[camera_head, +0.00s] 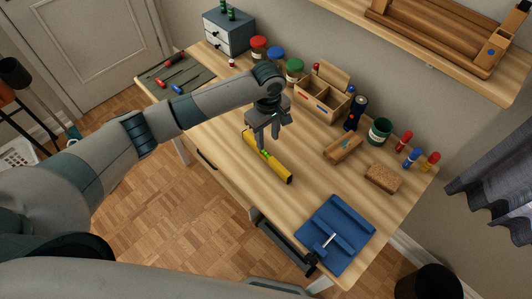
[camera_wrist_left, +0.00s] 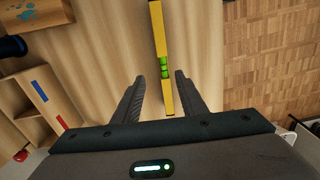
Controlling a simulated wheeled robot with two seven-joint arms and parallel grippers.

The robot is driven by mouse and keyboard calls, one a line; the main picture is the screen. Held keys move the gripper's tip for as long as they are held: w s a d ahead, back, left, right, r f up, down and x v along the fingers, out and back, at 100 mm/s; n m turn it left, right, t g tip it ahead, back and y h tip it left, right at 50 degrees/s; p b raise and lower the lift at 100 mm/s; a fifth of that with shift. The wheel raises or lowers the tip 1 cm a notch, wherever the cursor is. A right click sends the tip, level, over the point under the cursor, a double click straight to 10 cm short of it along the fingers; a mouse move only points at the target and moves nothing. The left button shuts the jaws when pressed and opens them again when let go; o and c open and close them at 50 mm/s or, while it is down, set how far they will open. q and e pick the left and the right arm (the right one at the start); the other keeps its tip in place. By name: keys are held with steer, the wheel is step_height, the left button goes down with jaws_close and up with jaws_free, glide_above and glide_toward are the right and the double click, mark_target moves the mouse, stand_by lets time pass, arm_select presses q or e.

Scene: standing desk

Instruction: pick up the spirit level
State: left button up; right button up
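The spirit level (camera_head: 280,170) is a yellow bar with a green vial, lying on the wooden desk near its front edge. In the left wrist view the spirit level (camera_wrist_left: 158,40) runs between the fingers' directions, with its vial just beyond the fingertips. My left gripper (camera_head: 267,143) is above the far-left part of the level, pointing down, and hides a bit of it. In the left wrist view my left gripper (camera_wrist_left: 160,80) has its two fingers apart with nothing held; the level lies below them. My right gripper is not in view.
A wooden box with compartments (camera_head: 318,103) and a wooden block (camera_head: 342,148) stand behind the level. Jars, a dark green cup (camera_head: 379,131) and a cork-coloured block (camera_head: 384,178) line the back. Desk around the level is clear.

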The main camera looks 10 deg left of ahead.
mark_target(266, 152)
arm_select(q)
steer(key=shift+f, duration=1.5)
steer(key=shift+p, duration=0.3)
steer(key=shift+s+a+f+p, duration=0.15)
steer(key=shift+s+f+p, duration=0.05)
steer(key=shift+f+p, duration=0.3)
steer(key=f+p, duration=0.1)
steer(key=f, duration=0.2)
steer(key=shift+s+f, duration=0.15)
steer(key=shift+s, duration=0.05)
steer(key=shift+f, duration=0.45)
jaws_close()
